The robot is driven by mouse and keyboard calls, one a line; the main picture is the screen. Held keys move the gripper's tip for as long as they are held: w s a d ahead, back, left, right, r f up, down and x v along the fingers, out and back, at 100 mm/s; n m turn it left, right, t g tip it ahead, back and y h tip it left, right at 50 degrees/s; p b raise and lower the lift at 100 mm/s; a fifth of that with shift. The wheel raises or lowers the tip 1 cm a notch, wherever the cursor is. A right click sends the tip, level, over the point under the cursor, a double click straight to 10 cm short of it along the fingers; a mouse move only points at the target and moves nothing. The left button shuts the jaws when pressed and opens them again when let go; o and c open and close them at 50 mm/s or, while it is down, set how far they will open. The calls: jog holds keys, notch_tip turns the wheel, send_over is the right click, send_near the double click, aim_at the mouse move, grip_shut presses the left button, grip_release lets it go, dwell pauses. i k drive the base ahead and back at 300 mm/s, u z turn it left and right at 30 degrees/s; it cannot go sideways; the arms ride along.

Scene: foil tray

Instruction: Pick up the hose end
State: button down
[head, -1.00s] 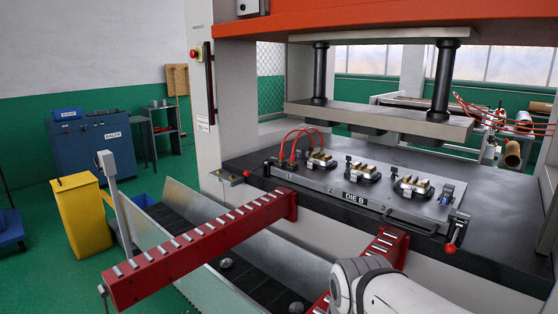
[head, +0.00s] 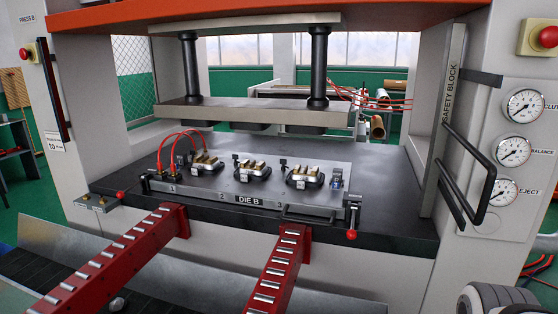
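Two thin red hoses (head: 178,137) arch over the left end of the die plate marked DIE B (head: 285,199) on the press bed. Their lower ends meet small fittings near the plate's left edge; I cannot tell how they are fixed. More red hoses (head: 538,268) show at the right edge, low beside the press, and their ends are out of view or hidden. Which hose end is meant cannot be told. My gripper is not in view; only a white and grey part of my arm shows at the bottom right.
Two red roller arms (head: 103,262) and (head: 276,275) stick out from the press bed (head: 400,210). The press ram plate (head: 250,112) hangs above the die. A safety block (head: 445,110), black handles and gauges (head: 514,150) stand at the right.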

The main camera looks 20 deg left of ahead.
aim_at(159, 166)
jog(key=z, duration=0.55)
jog(key=k, duration=1.95)
jog(key=u, duration=1.45)
jog(key=i, duration=1.45)
jog(key=u, duration=0.05)
